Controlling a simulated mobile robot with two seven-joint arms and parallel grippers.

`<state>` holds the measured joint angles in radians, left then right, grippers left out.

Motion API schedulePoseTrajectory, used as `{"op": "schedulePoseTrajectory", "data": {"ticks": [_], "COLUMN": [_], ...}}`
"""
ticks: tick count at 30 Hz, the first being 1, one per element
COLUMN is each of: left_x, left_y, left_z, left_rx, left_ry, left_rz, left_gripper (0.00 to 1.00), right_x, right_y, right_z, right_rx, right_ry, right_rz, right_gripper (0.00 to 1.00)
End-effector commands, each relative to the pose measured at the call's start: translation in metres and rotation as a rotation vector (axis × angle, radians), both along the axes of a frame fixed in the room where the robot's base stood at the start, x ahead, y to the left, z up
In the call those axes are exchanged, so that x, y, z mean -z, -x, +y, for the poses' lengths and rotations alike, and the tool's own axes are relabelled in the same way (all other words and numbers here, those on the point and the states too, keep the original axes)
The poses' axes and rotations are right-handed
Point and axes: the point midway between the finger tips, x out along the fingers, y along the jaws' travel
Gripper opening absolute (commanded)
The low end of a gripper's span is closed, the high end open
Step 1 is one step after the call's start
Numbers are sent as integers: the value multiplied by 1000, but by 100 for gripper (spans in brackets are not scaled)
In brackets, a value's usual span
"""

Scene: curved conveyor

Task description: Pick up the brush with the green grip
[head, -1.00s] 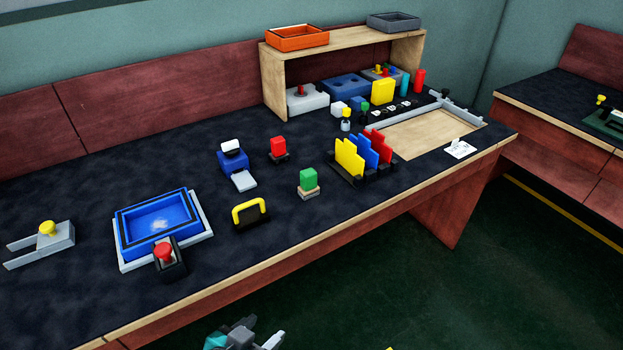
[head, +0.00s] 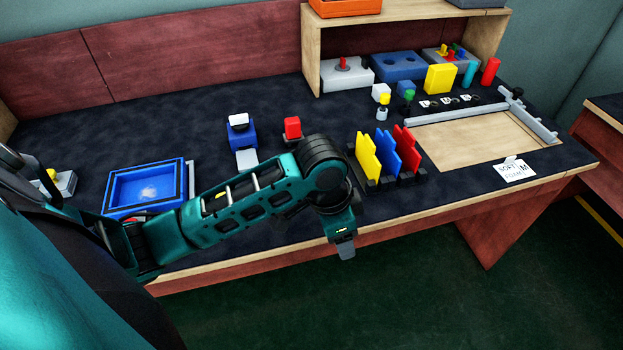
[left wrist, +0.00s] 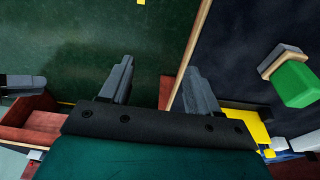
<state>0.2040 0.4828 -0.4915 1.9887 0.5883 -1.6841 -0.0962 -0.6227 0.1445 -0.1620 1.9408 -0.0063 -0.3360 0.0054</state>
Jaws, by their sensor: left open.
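The brush with the green grip (left wrist: 294,84), a green block on a pale wooden base, lies on the dark bench top at the right of the left wrist view. In the head view my left arm hides it. My left gripper (head: 345,248) hangs near the bench's front edge. In the left wrist view its two fingers (left wrist: 160,72) are apart with nothing between them, over the floor and the bench edge, to the left of the brush and apart from it. My right gripper is not seen in the head view.
Yellow (head: 367,156), blue (head: 388,152) and red (head: 406,147) plates stand in a black rack just right of my left wrist. A red-topped block (head: 292,127) stands behind my arm. A blue tray (head: 145,188) is at left, a wooden shelf (head: 311,60) at back.

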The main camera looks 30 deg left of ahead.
Motion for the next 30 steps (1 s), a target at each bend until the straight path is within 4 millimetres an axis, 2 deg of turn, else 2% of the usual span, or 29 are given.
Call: {"op": "schedulePoseTrajectory", "data": {"ticks": [1,3,9,13,17,20,30], "left_x": [-8,-19,-63,-89,-104,-100,-42], "left_y": [-20,-39,-85,-101,-108,-109,-109], "left_z": [14,32,91,121,136,140,139], "left_rx": [21,41,21,-14,-38,-44,-45], "left_ry": [-38,-73,-145,-158,-156,-155,-154], "left_rz": [9,36,105,134,147,155,153], "left_gripper": [62,62,62,62,62,62,62], "right_x": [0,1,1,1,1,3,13], "right_y": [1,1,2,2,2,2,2], "right_z": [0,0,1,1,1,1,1], "right_rx": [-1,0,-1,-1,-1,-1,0], "right_ry": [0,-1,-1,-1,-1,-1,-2], "right_rz": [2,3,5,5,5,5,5], "right_gripper": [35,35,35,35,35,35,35]}}
